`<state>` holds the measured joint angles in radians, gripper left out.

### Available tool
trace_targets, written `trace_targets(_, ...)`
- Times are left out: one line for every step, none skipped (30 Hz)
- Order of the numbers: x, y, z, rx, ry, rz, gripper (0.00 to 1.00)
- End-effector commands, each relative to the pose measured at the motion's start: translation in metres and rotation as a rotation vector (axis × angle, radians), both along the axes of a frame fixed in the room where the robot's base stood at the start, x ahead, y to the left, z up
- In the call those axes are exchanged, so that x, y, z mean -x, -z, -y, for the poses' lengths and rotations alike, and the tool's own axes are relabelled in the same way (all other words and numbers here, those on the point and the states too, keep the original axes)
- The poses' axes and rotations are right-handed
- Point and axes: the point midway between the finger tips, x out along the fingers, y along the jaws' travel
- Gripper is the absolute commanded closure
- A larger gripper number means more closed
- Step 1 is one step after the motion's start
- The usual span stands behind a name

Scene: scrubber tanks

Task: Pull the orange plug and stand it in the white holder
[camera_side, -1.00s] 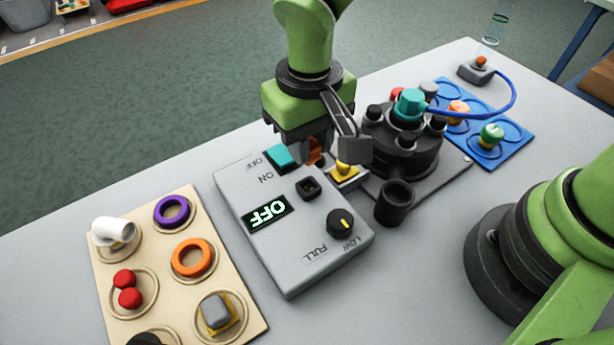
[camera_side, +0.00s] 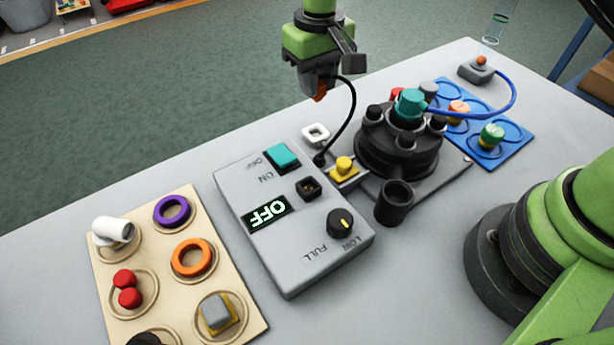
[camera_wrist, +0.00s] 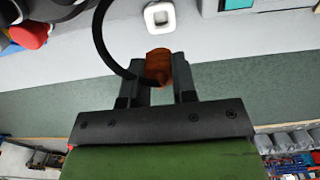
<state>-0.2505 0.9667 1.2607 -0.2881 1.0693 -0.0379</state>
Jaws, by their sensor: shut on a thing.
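The orange plug (camera_side: 320,91) is between the fingers of my gripper (camera_side: 313,88), which is shut on it and holds it in the air above the far edge of the table. In the wrist view the plug (camera_wrist: 159,66) sits between the two fingertips (camera_wrist: 159,76). A black cable curves from the plug down to the table beside the grey control box (camera_side: 290,222). The white holder (camera_side: 316,131), a small square ring with an opening, stands on the table behind the box, below my gripper. It also shows in the wrist view (camera_wrist: 159,7). The plug is apart from the holder.
The control box has a teal switch (camera_side: 282,156), a dark square socket (camera_side: 308,187) and a display reading OFF. A black tank assembly (camera_side: 400,150) stands to its right, with a yellow button (camera_side: 344,165) between. A tan board (camera_side: 185,285) with parts lies left.

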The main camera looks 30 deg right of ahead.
Motion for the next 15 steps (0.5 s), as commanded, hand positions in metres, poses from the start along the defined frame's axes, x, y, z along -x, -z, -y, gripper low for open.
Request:
trace_targets(0.0, 0.0, 0.0, 0.0, 0.0, 0.0, 1.0)
trace_targets(0.0, 0.0, 0.0, 0.0, 0.0, 0.0, 1.0)
trace_targets(0.0, 0.0, 0.0, 0.0, 0.0, 0.0, 1.0)
trace_targets(0.0, 0.0, 0.0, 0.0, 0.0, 0.0, 1.0)
trace_targets(0.001, 0.0, -0.001, 0.0, 0.0, 0.0, 1.0)
trace_targets(0.001, 0.0, -0.001, 0.0, 0.0, 0.0, 1.0)
trace_targets(0.001, 0.0, -0.001, 0.0, 0.0, 0.0, 1.0)
trace_targets(0.001, 0.0, -0.001, 0.0, 0.0, 0.0, 1.0)
trace_targets(0.001, 0.0, -0.001, 0.0, 0.0, 0.0, 1.0)
trace_targets(0.001, 0.0, -0.001, 0.0, 0.0, 0.0, 1.0)
trace_targets(0.001, 0.001, -0.001, 0.0, 0.0, 0.0, 1.0)
trace_targets(0.001, 0.003, -0.001, 0.0, 0.0, -0.001, 1.0)
trace_targets(0.001, 0.004, -0.001, 0.001, 0.0, -0.002, 1.0)
trace_targets(0.001, 0.007, -0.001, 0.001, 0.001, -0.003, 1.0)
trace_targets(0.001, 0.01, -0.001, 0.001, 0.001, -0.003, 1.0)
